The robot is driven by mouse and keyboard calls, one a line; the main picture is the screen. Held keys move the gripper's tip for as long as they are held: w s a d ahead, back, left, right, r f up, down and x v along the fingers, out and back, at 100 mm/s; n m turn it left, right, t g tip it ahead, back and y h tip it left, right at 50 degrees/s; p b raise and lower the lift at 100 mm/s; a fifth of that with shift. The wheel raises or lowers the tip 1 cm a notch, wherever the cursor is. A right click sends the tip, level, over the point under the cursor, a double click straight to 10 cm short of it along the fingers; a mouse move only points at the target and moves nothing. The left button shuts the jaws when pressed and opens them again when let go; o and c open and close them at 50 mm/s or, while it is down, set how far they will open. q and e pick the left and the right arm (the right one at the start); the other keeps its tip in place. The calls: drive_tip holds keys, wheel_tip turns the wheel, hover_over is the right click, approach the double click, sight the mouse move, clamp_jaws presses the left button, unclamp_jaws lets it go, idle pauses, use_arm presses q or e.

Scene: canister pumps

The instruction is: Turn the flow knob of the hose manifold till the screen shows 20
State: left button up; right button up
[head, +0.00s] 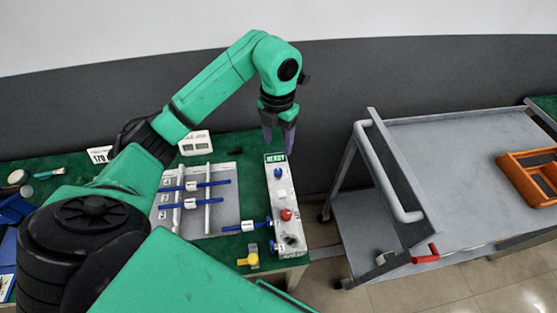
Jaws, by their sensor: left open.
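A long white box (279,195) stands at the right end of the green table and looks like the hose manifold. At its far end is a small green screen (275,158); its lettering is too small to read surely, and I cannot make out a 20. Along its top are a small blue-and-white part (278,173), a red knob (286,214) and a dark round part (292,240); I cannot tell which is the flow knob. My left gripper (279,146) is open and empty, its fingers pointing down by the screen end, apparently touching no knob. My right gripper is out of view.
A grey plate (222,208) with white pipes and blue rods lies left of the box. A yellow part (249,260) sits near the front edge. A grey cart (450,150) with an orange tray (530,184) stands right, past a gap. A white card (99,155) stands at the back left.

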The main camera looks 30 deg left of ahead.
use_arm(q)
drive_tip(key=p, duration=0.1)
hover_over(278, 171)
drive_tip(key=f, duration=0.4)
drive_tip(key=shift+s+d+f, duration=0.1)
drive_tip(key=shift+s+f, duration=0.05)
drive_tip(key=shift+s, duration=0.15)
drive_tip(key=f, duration=0.2)
drive_tip(key=f+p, duration=0.1)
drive_tip(key=f, duration=0.4)
drive_tip(key=shift+w+a+f, duration=0.2)
drive_tip(key=shift+w+f, duration=0.1)
drive_tip(key=shift+w, duration=0.1)
drive_tip(key=shift+f, duration=0.2)
drive_tip(key=shift+d, duration=0.1)
drive_tip(key=shift+f, duration=0.1)
drive_tip(key=shift+c, duration=0.9)
clamp_jaws()
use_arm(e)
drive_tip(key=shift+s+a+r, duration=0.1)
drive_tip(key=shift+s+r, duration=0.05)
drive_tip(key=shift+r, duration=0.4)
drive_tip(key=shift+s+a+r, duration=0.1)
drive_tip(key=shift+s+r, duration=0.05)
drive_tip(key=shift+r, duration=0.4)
